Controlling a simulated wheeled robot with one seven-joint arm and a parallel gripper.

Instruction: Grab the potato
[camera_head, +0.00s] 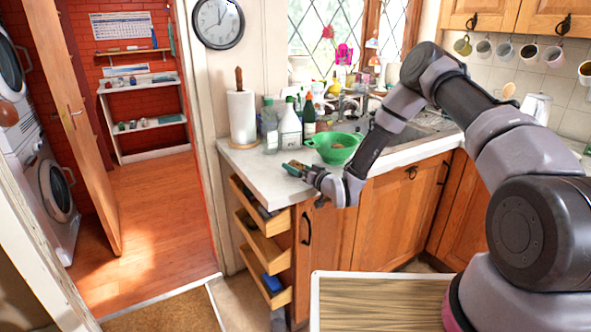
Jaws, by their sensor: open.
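A green colander (350,153) stands on the white counter near its front edge. A small brown lump (338,146) shows inside it; it may be the potato, but it is too small to be sure. My gripper (287,167) is over the counter's front left part, left of the colander and apart from it. It points left, away from the colander, with its jaws open and nothing seen between them. The finger details are small in this view.
Several bottles (290,130) and a paper towel roll (242,116) stand behind on the counter. Open drawers (262,248) jut out below its left end. The sink (415,128) lies right of the colander, behind my arm. A wooden-topped surface (380,305) is in front.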

